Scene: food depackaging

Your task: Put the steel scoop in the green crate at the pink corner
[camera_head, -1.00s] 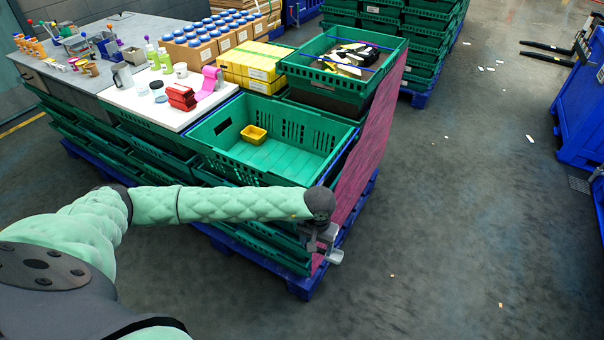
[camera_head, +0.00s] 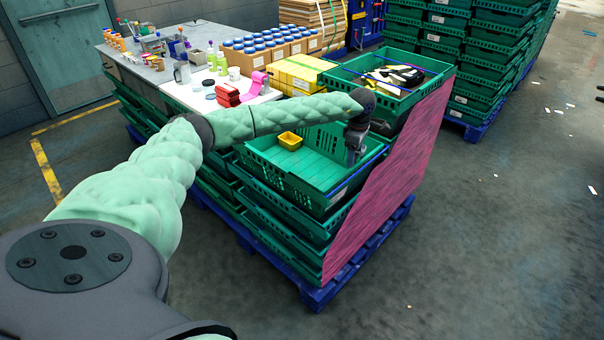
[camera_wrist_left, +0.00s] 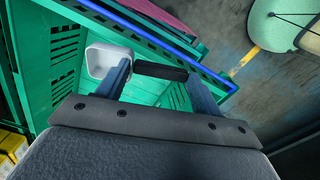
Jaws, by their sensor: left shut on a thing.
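The steel scoop (camera_wrist_left: 105,60) shows in the left wrist view as a pale, square-bowled scoop with a dark handle. My left gripper (camera_wrist_left: 160,75) is shut on the dark handle. In the head view, my left gripper (camera_head: 352,155) points down over the right part of the open green crate (camera_head: 300,192), beside the pink corner panel (camera_head: 392,190). The scoop is too small to make out clearly there. In the left wrist view, the scoop is seen against the crate's inside; whether it touches the crate floor I cannot tell. My right gripper is not in view.
A small yellow tub (camera_head: 290,141) sits in the crate's far left part. A fuller green crate (camera_head: 362,73) stands behind, holding dark and pale items. Yellow boxes (camera_head: 300,72) and a white board (camera_head: 200,98) lie to the left. The crate floor near the gripper looks clear.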

